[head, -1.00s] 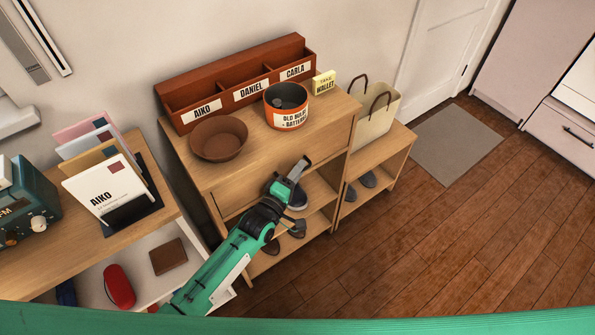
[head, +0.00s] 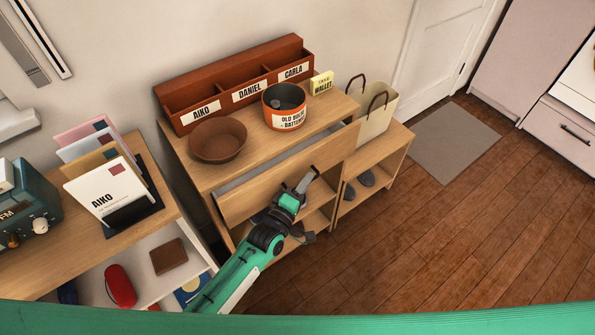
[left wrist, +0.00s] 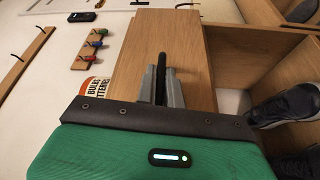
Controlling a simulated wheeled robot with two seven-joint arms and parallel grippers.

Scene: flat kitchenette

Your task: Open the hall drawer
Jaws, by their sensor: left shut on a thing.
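The hall drawer (head: 250,196) is the wide wooden drawer under the top of the hall cabinet. It stands partly open, with a narrow grey strip of its inside showing behind the front. My left gripper (head: 303,181) is at the middle of the drawer front. In the left wrist view, its fingers (left wrist: 160,88) are shut on the black bar handle (left wrist: 162,62), which stands out from the wooden drawer front (left wrist: 190,50). The far part of the handle shows beyond the fingers. My right gripper is not in view.
On the cabinet top stand a brown bowl (head: 218,140), a tin (head: 284,108) and a red-brown letter sorter (head: 205,93). Shoes lie on the shelves below. A beige bag (head: 374,112) stands at right. A side table (head: 165,212) is at left; the floor at right is clear.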

